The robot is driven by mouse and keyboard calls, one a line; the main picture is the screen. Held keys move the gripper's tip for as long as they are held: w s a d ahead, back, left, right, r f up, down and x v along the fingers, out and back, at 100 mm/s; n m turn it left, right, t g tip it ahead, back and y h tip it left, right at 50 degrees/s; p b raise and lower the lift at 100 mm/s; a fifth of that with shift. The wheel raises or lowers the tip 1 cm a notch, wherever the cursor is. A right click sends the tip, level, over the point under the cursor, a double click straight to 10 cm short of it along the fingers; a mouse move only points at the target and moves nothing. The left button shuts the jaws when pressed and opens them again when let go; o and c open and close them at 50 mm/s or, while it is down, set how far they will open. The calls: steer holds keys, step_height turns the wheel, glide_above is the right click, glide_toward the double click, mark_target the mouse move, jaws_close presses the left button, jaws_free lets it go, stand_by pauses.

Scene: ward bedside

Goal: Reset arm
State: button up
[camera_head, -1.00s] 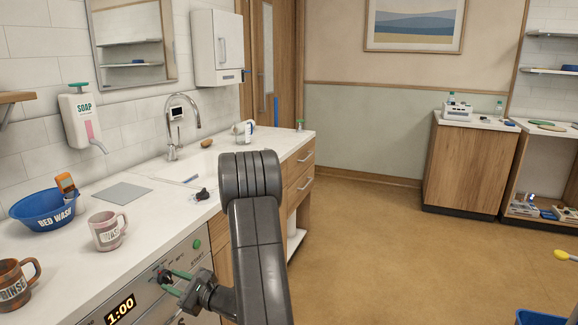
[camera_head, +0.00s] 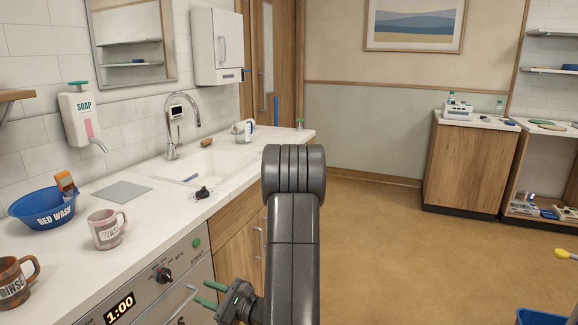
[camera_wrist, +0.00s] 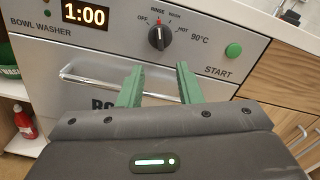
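My gripper (camera_head: 208,293) is low in front of the bowl washer in the head view, its green fingers pointing left toward the machine. In the wrist view my gripper (camera_wrist: 158,82) has its two green fingers spread apart with nothing between them. The bowl washer (camera_wrist: 40,45) fills the wrist view, with its dial (camera_wrist: 160,37), green start button (camera_wrist: 233,50) and door handle (camera_wrist: 100,83). Its display reads 1:00. The fingers overlap the handle in the picture; I cannot tell whether they touch it.
On the counter (camera_head: 160,220) stand a blue bed wash bowl (camera_head: 40,215), a pink mug (camera_head: 107,230) and a brown rinse mug (camera_head: 14,283). A sink (camera_head: 205,170) is behind. The floor (camera_head: 400,250) to the right is largely clear. A blue bin (camera_head: 540,317) is at the lower right.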

mark_target(171, 278)
steer(key=x, duration=1.1)
steer(key=shift+w+a+p, duration=0.1)
steer(key=shift+a+p, duration=0.2)
steer(key=shift+p, duration=0.05)
steer(key=shift+d+n, duration=0.25)
steer(key=shift+n, duration=0.65)
steer(key=n+p, duration=0.1)
steer(key=n, duration=0.4)
steer(key=shift+r+n, duration=0.15)
steer(key=shift+n, duration=0.25)
steer(key=shift+d+n, duration=0.25)
steer(key=shift+n, duration=0.05)
steer(key=v, duration=1)
steer(key=shift+s+d+b, duration=0.25)
steer(key=shift+b, duration=0.1)
